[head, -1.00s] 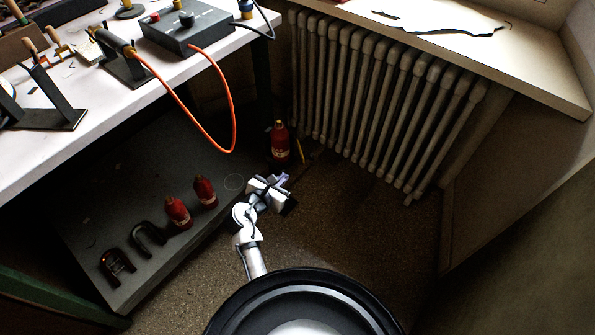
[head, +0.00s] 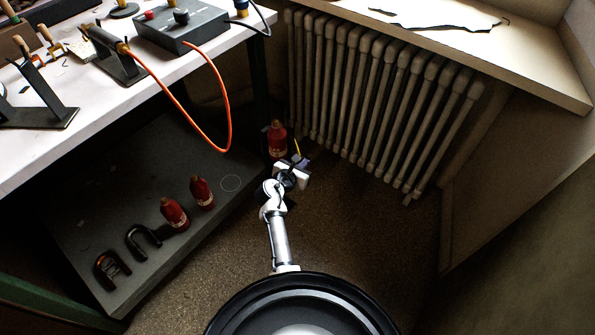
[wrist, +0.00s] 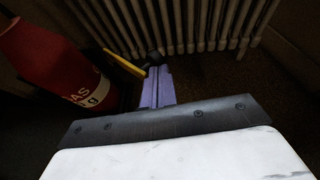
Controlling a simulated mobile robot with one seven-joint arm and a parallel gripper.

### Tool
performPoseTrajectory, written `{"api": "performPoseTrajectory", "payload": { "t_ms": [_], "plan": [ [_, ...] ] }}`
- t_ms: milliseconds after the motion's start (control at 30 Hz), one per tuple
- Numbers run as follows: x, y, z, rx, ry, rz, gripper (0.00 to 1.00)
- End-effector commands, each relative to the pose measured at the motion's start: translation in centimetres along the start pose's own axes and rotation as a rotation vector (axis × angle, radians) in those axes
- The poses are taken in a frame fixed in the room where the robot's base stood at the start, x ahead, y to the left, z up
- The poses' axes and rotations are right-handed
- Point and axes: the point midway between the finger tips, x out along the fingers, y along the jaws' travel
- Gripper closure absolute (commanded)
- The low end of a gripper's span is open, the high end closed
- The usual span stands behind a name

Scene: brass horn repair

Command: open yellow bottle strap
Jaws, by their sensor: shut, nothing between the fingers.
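A red bottle (head: 277,138) stands on the floor by the radiator, beyond the bench leg. It also shows at the left edge of the wrist view (wrist: 45,60), with white lettering, partly cut off. A thin yellow strap (wrist: 123,63) sticks out from beside the bottle toward my fingers and has a dark end. In the head view the yellow strap (head: 297,146) is a short line right of the bottle. My gripper (head: 303,160) is shut and empty beside the bottle. Its purple fingers (wrist: 157,85) are close to the strap's dark end; I cannot tell whether they touch.
A ribbed radiator (head: 375,100) stands just behind. A low grey shelf (head: 120,200) under the bench holds two more red bottles (head: 174,213) and dark horseshoe-shaped pieces. An orange hose (head: 210,140) hangs from the bench. The floor to the right is clear.

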Motion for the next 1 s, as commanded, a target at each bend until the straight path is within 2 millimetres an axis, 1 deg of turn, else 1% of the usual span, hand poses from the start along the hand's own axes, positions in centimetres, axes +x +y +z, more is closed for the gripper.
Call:
{"api": "performPoseTrajectory", "payload": {
  "t_ms": [100,500,1000],
  "plan": [
    [0.33,0.01,0.13,0.001,0.000,0.001,1.00],
    [0.31,-0.05,0.24,-0.002,0.000,0.006,1.00],
    [0.87,-0.68,0.57,-0.031,0.001,0.074,1.00]
  ]
}}
